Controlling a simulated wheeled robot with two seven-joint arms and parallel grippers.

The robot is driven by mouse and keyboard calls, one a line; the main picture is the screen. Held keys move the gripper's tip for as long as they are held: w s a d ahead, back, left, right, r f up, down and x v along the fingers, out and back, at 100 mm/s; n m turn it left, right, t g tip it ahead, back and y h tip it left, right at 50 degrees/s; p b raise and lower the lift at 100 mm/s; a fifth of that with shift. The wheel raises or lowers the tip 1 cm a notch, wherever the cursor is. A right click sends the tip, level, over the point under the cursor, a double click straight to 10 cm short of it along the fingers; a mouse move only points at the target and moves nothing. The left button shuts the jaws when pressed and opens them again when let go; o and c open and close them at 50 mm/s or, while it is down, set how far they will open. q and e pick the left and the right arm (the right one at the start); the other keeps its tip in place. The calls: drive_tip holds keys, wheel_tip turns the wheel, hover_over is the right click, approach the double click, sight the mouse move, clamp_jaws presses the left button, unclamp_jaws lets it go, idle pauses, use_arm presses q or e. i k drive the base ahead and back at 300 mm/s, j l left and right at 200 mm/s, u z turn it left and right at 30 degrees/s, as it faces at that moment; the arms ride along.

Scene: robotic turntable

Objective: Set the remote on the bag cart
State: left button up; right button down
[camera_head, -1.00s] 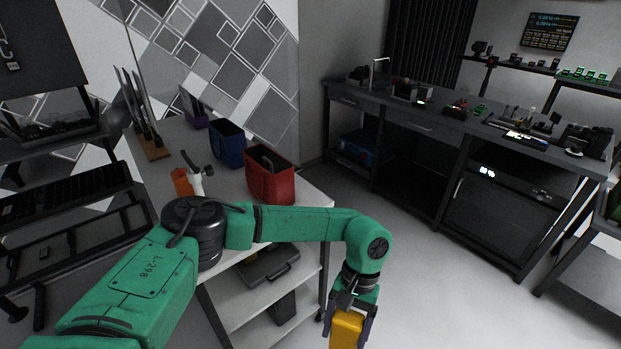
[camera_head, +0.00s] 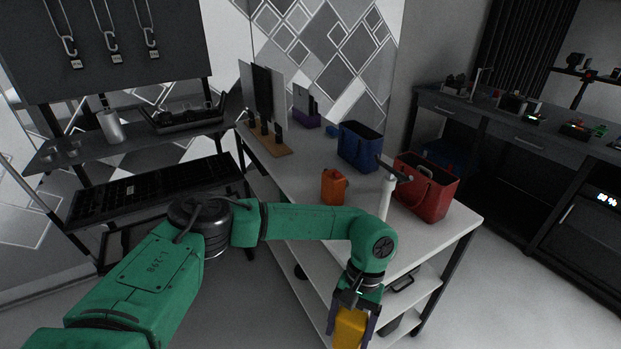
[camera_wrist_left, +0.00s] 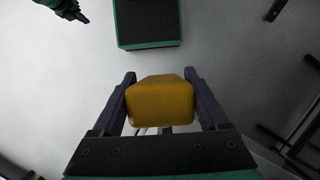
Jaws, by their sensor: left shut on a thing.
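My left gripper (camera_head: 350,327) is shut on a yellow, block-shaped object (camera_head: 348,330), which appears to be the remote. In the left wrist view the yellow object (camera_wrist_left: 161,100) sits between the two dark fingers. The bag cart (camera_head: 305,170) is a white-topped cart with a blue bag (camera_head: 358,148) and a red bag (camera_head: 424,190) on it. The left gripper hangs in front of the cart's near end, below its top. A green arm end with dark tips, apparently my right gripper (camera_wrist_left: 80,16), shows at the top left of the wrist view; its opening is unclear.
An orange canister (camera_head: 334,187), a white post with a dark head (camera_head: 387,190) and a wooden stand (camera_head: 268,145) with upright dark pieces are on the cart. The cart top is bare between stand and canister. A dark shelf rack (camera_head: 140,135) stands at left.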

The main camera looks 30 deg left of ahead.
sight(308, 173)
drive_tip(key=i+j+z, duration=0.15)
drive_tip(key=j+z, duration=0.15)
drive_tip(key=j, duration=0.4)
drive_tip(key=j+z, duration=0.25)
drive_tip(key=j, duration=0.4)
drive_tip(key=j+z, duration=0.3)
drive_tip(key=j, duration=0.4)
drive_tip(key=j+z, duration=0.25)
drive_tip(key=j, duration=0.45)
drive_tip(key=k+j+z, duration=0.3)
drive_tip(key=j, duration=0.4)
drive_tip(key=i, duration=0.1)
